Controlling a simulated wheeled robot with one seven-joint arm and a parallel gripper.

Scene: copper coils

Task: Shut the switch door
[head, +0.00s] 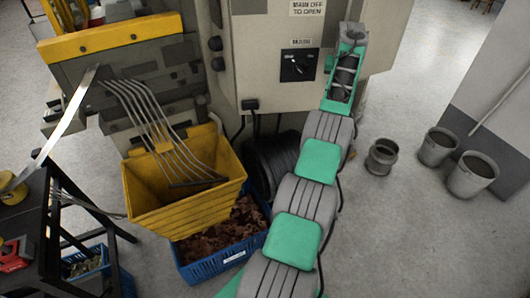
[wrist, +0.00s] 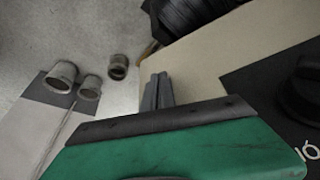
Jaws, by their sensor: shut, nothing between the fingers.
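The switch door appears to be the beige cabinet panel (head: 262,77) with a black rotary switch (head: 298,66) and a "MAIN OFF TO OPEN" label. The wrist view shows the beige panel (wrist: 215,75) and the dark switch plate (wrist: 290,95) at the right. I cannot tell how far the door stands open. My gripper (wrist: 157,90) is shut and empty, its grey fingers showing against the panel's edge. Whether they touch it I cannot tell. In the head view my arm reaches up to the right of the switch, hiding part of the cabinet; the fingertips are not clear there.
A yellow hopper (head: 190,210) and a blue crate (head: 213,262) of copper scrap stand left of my arm. A black coil (head: 272,160) lies under the cabinet. Grey buckets (head: 436,147) and a small pot (head: 382,156) stand right, with clear floor around them.

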